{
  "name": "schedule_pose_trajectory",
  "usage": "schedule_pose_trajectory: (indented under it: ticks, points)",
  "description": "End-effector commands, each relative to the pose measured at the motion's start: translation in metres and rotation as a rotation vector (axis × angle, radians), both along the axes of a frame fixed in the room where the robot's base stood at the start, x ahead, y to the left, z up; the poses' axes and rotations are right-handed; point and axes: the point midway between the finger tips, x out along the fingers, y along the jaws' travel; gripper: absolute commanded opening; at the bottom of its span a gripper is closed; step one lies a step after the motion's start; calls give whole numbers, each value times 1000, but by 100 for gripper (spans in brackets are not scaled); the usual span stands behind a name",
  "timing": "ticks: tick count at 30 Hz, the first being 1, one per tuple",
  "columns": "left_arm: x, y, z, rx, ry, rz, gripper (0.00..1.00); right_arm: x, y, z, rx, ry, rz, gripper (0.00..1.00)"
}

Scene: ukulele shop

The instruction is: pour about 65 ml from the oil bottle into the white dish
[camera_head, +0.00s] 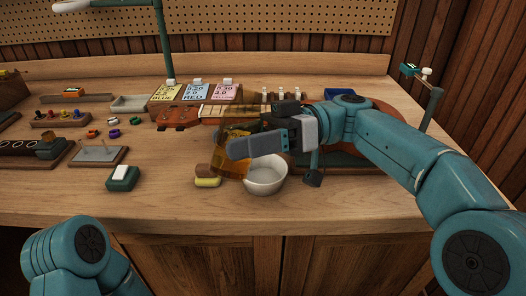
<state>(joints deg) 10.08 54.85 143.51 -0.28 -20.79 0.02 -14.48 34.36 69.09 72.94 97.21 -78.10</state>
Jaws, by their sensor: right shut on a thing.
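The oil bottle (234,166) is see-through amber. My right gripper (242,143) is shut on it, and its fingers hide much of the bottle. The bottle looks tilted, its lower part just left of the white dish (266,183). The white dish is a round bowl standing on the bench near the front edge, below the gripper. I cannot make out the bottle's mouth, any stream, or the oil level in the dish. Of my left arm only a teal link shows at the bottom left; its gripper is out of view.
A ukulele (180,115) lies behind the dish, partly hidden by my right arm. A yellow-and-brown block (207,182) sits left of the dish. A dark green box with a white top (122,178) stands farther left. A lamp post (163,45) rises behind. The front bench edge is clear.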

Motion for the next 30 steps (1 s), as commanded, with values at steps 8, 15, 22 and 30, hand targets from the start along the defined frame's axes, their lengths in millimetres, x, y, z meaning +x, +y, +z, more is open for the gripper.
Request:
schedule_pose_trajectory:
  ticks: [8, 15, 22, 30]
  points:
    - [0, 0, 25, 0, 0, 0, 43, 3, -2, 24, 81, 145, 1, 28]
    - [0, 0, 29, 0, 0, 0, 43, 1, -1, 26, 153, 267, 1, 28]
    - [0, 0, 33, 0, 0, 0, 43, -2, 1, 24, 221, 383, 1, 28]
    - [0, 0, 52, 0, 0, 0, 43, -4, 2, 30, 299, 521, 1, 28]
